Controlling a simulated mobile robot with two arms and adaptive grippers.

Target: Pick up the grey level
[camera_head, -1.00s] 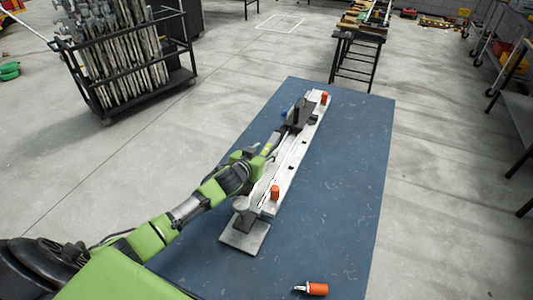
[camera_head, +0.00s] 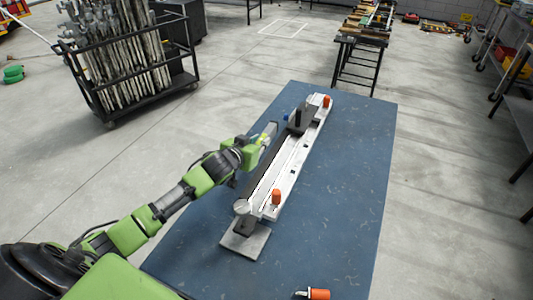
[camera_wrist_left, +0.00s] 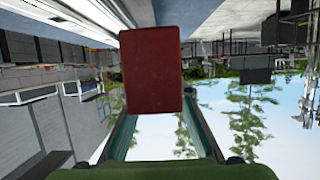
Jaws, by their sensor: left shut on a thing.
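The grey level (camera_head: 269,131) shows in the head view as a short grey bar with a yellow patch. My left gripper (camera_head: 260,139) is shut on it, left of the white beam, and holds it tilted above the blue table. In the left wrist view a red block-shaped face (camera_wrist_left: 152,70) sits between the fingers; it looks like the end of the held level. The fingers partly hide the level in the head view. My right gripper is not in view.
The blue table (camera_head: 355,180) bears a long white beam (camera_head: 295,160) with orange-handled pieces (camera_head: 276,197) and a grey base plate (camera_head: 245,240). Another orange-handled tool (camera_head: 318,294) lies at the near edge. A cart of metal stands (camera_head: 125,60) stands on the floor at left.

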